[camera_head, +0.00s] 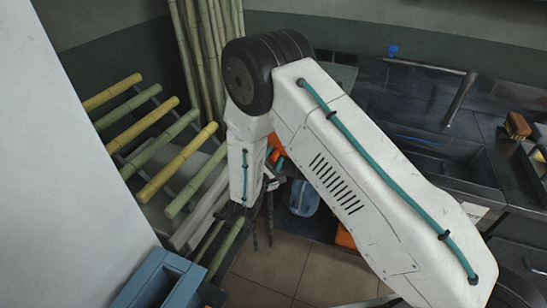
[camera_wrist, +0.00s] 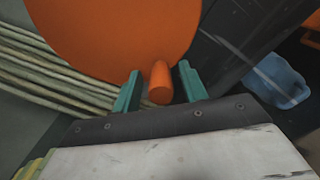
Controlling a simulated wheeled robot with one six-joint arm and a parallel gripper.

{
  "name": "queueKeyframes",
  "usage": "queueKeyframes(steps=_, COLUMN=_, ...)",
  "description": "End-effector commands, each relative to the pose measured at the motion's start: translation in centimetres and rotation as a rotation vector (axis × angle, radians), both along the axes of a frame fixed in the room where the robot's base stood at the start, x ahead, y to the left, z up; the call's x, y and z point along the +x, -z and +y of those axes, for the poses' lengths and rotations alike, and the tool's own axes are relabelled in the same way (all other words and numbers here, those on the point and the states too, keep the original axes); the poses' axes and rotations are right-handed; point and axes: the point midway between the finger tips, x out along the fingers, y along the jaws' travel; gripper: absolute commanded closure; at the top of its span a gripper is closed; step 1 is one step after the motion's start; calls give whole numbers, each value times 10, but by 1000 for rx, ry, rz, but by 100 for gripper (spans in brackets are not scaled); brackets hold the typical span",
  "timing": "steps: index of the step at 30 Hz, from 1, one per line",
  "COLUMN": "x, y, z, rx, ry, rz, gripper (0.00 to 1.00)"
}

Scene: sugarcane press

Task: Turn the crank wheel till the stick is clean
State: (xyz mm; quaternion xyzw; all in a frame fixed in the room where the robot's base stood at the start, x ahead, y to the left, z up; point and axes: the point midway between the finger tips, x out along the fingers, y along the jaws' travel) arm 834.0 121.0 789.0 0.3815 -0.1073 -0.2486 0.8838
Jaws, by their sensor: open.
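The crank wheel (camera_wrist: 115,30) is a large orange disc filling the upper wrist view. Its orange peg handle (camera_wrist: 159,84) sticks out toward me. My gripper (camera_wrist: 160,72) has its two teal fingers apart, one on each side of the peg. I cannot tell whether either finger touches it. In the head view, my arm hides most of the wheel, and a bit of orange (camera_head: 276,146) shows behind it. Green cane sticks (camera_head: 226,243) lie below my arm there. I cannot tell which stick is the one being pressed, or how clean it is.
A rack holds several yellow and green canes (camera_head: 177,163) at left. Tall canes (camera_head: 205,50) stand behind. A blue container (camera_head: 303,197) is under the dark counter with a sink (camera_head: 440,155). A blue crate (camera_head: 160,283) is at lower left. Tiled floor (camera_head: 270,272) is open in front.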

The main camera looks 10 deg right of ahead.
Motion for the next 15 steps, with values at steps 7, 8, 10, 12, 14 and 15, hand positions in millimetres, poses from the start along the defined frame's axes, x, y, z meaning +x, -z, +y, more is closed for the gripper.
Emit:
queueKeyframes(steps=7, x=-33, y=0, z=22, rx=-1, ry=-6, rz=0, gripper=57)
queueKeyframes(steps=8, x=-37, y=0, z=24, rx=-1, ry=-4, rz=0, gripper=57)
queueKeyframes(steps=10, x=-46, y=0, z=31, rx=-1, ry=-5, rz=0, gripper=57)
queueKeyframes(steps=12, x=-54, y=0, z=35, rx=0, ry=-3, rz=0, gripper=57)
queueKeyframes(steps=14, x=-59, y=0, z=38, rx=0, ry=-4, rz=-1, gripper=57)
queueKeyframes(steps=15, x=-61, y=0, z=39, rx=0, ry=-2, rz=-1, gripper=57)
